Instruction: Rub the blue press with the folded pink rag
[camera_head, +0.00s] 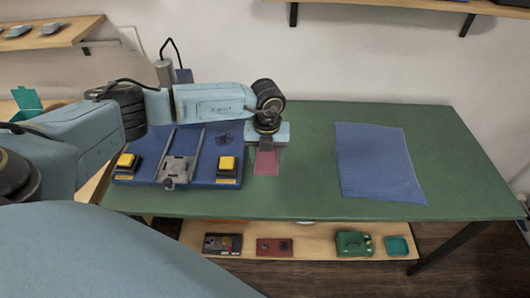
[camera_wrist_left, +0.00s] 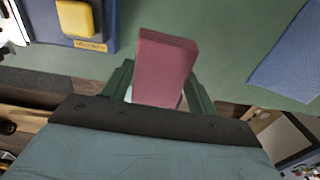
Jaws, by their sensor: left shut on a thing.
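The folded pink rag (camera_head: 266,162) is in my left gripper (camera_head: 266,150), just to the right of the blue press. In the left wrist view the rag (camera_wrist_left: 165,65) sticks out from between the two green fingers of the left gripper (camera_wrist_left: 158,85), which are shut on it. The blue press (camera_head: 203,170) lies on the green table, with a grey metal slide in its middle and two yellow buttons. Its corner with one yellow button (camera_wrist_left: 80,18) shows at the top left of the left wrist view. My left arm hides part of the press's back.
A blue cloth mat (camera_head: 378,165) lies flat on the green table (camera_head: 310,150) to the right. Under the table a wooden shelf (camera_head: 320,250) holds several devices and boxes. The table between rag and mat is clear.

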